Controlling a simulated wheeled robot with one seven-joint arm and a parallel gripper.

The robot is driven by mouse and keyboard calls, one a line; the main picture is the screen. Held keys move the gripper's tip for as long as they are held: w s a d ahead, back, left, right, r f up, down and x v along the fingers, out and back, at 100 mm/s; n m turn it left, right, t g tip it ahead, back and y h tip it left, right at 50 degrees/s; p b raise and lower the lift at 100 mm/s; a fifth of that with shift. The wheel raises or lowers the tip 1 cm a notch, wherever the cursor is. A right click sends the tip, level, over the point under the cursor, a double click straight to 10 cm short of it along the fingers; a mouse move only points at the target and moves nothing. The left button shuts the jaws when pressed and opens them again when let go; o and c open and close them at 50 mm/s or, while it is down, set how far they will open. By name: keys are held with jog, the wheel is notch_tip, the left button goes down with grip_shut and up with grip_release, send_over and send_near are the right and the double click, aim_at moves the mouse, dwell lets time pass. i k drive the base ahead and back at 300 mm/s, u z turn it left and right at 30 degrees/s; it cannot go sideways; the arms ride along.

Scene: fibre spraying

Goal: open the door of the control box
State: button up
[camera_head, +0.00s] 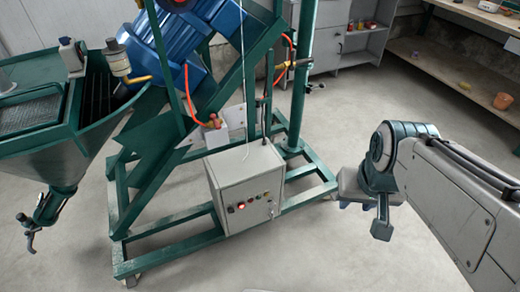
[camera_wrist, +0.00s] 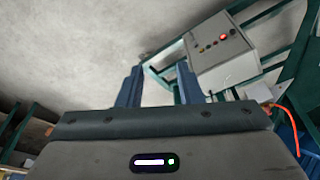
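The control box (camera_head: 242,186) is a light grey cabinet low on the green frame, with a glowing red light and several small buttons on its front. Its door looks shut; a small fitting shows near the front's right edge. In the wrist view the control box (camera_wrist: 228,58) is tilted at the upper right, beyond my fingers. My gripper (camera_wrist: 160,80) has two blue fingers standing apart with nothing between them. In the head view my gripper (camera_head: 362,199) is to the right of the box, clear of it, and partly hidden by my arm.
The green machine frame (camera_head: 150,265) surrounds the box's base. A green hopper (camera_head: 60,150) stands at the left and a blue motor (camera_head: 180,45) above. Orange hose hangs near the post. Shelves (camera_head: 455,45) line the back right. Bare floor lies in front and right.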

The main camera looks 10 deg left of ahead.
aim_at(257, 212)
jog(key=z, duration=2.1)
jog(key=k, duration=1)
jog(key=u, duration=1.45)
jog(key=i, duration=0.5)
jog(key=z, duration=0.05)
